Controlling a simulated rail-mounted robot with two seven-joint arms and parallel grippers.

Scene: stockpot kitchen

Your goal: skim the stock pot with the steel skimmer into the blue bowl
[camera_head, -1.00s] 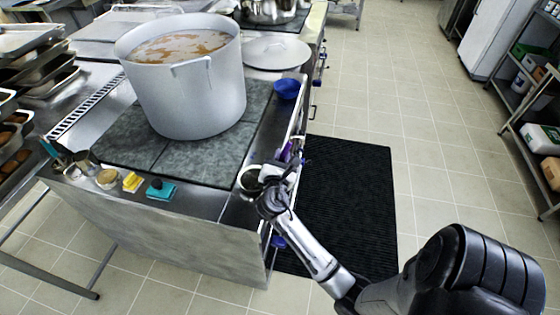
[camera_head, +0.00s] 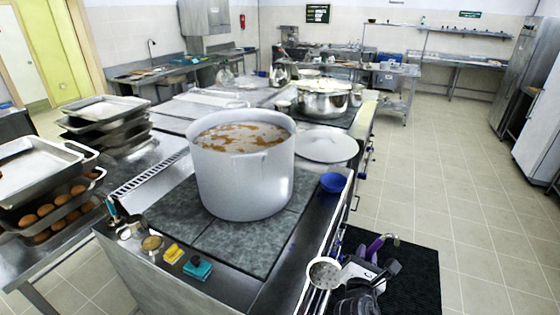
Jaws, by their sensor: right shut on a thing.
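The large grey stock pot (camera_head: 242,180) stands on the dark slab of the worktop, full of pale liquid with orange-brown scum (camera_head: 240,137). The small blue bowl (camera_head: 333,182) sits to its right, near the worktop's right edge. The steel skimmer's round, speckled head (camera_head: 324,273) shows at the lower right, beside the worktop's front right edge. My right gripper (camera_head: 356,273) is shut on the skimmer just right of that head; its fingers are partly hidden. A purple curved piece (camera_head: 378,246) shows behind the gripper, perhaps the skimmer's handle. My left gripper is not in view.
A flat round lid (camera_head: 325,145) lies behind the blue bowl. A yellow sponge (camera_head: 173,253), a teal sponge (camera_head: 197,267) and small containers line the front edge. Trays (camera_head: 40,175) are stacked at left. A rail runs along the right side; open floor lies beyond the black mat (camera_head: 418,270).

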